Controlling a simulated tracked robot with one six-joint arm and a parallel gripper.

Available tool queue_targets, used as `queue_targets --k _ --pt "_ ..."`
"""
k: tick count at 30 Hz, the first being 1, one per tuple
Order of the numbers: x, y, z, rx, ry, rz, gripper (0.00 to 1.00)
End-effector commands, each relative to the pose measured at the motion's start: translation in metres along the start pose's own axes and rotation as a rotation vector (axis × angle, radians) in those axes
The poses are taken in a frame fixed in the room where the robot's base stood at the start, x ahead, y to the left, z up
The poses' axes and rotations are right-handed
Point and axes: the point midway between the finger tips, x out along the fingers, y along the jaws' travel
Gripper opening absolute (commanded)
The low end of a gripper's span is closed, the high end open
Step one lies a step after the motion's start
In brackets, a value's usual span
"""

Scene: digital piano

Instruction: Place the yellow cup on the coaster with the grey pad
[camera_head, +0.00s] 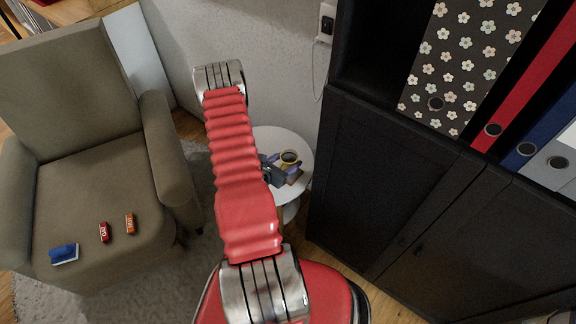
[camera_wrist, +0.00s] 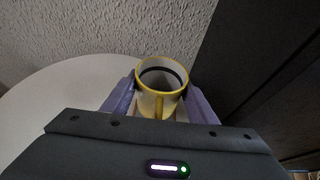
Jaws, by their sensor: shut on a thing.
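The yellow cup (camera_head: 289,157) is at the small round white table (camera_head: 268,138) in the head view. In the wrist view the cup (camera_wrist: 160,76) is upright and empty-looking, white inside with a dark ring, its yellow handle towards the camera. My gripper (camera_wrist: 161,102) is shut on the cup, one purple finger on each side. In the head view my gripper (camera_head: 275,172) is partly behind my red arm. A small brown patch (camera_head: 296,176) shows beside the gripper, below the cup; I cannot tell whether it is the coaster. No grey pad shows clearly. Whether the cup touches anything beneath is hidden.
A dark cabinet (camera_head: 390,190) with binders stands close on the right of the table. A wall (camera_wrist: 90,30) is behind it. An armchair (camera_head: 100,185) with several small items on its seat stands left. The table's left part (camera_wrist: 50,95) is clear.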

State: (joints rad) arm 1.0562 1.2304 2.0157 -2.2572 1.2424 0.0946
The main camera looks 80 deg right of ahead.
Motion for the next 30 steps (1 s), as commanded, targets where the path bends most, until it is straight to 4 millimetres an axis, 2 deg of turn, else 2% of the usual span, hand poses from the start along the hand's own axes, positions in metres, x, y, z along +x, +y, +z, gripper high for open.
queue_targets --k 7,20,21,28,30 --pt "0.01 0.0 -0.025 -0.001 0.0 0.0 0.27" --pt "0.011 0.0 -0.029 -0.001 -0.001 0.001 0.27" --pt "0.011 0.0 -0.029 -0.001 0.0 0.001 0.54" --pt "0.011 0.0 -0.029 -0.001 0.0 0.001 0.7" --pt "0.011 0.0 -0.029 -0.001 0.0 0.001 0.71"
